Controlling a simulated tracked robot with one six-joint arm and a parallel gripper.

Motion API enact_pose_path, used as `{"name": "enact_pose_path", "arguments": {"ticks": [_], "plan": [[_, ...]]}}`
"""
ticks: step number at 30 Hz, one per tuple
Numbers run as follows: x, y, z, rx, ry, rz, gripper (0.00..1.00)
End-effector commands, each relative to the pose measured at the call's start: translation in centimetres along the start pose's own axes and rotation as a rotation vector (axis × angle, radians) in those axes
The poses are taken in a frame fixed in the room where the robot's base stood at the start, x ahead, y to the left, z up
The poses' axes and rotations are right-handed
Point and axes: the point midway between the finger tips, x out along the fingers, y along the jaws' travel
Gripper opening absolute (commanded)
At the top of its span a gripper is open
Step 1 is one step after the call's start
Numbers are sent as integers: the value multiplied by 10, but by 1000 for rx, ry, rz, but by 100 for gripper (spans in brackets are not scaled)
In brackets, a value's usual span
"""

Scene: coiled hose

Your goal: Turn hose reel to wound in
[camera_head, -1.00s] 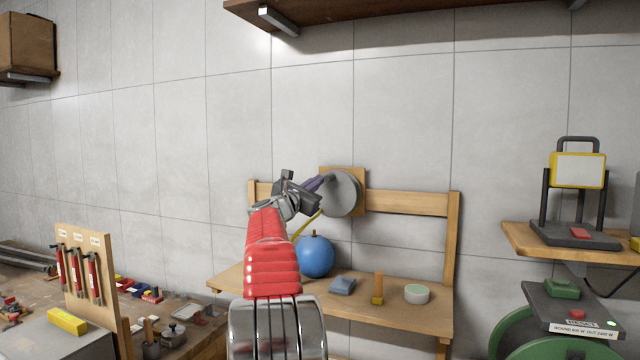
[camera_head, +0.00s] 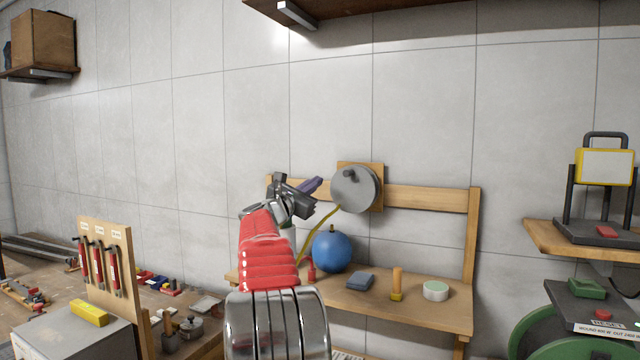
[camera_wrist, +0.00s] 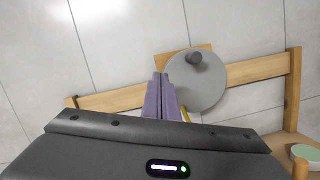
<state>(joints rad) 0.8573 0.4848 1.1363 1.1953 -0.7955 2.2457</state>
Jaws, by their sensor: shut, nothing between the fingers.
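A grey disc (camera_head: 354,190) with a dark knob (camera_head: 349,174) near its upper rim is mounted on a wooden plate on a rail at the wall. A yellow hose (camera_head: 322,222) runs down and left from it. The disc (camera_wrist: 198,82) and knob (camera_wrist: 194,58) also show in the wrist view. My gripper (camera_head: 314,185) is shut and empty, its purple fingers just left of the disc. In the wrist view the fingers (camera_wrist: 163,97) point up, left of and below the knob. Contact with the disc does not show.
A blue ball (camera_head: 331,252), a blue block (camera_head: 360,281), a wooden-handled tool (camera_head: 397,283) and a round tin (camera_head: 435,291) are on the bench below. A green ring-shaped object (camera_head: 530,335) stands lower right, beneath a RESET-labelled panel. Clear wall lies above the disc.

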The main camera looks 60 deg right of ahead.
Motion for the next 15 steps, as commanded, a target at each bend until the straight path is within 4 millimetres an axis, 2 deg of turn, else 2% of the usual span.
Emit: {"name": "enact_pose_path", "arguments": {"ticks": [9, 15], "plan": [[-46, 10, 4, 1, 2, 3, 0], [-56, 11, 5, 0, 1, 1, 0]]}}
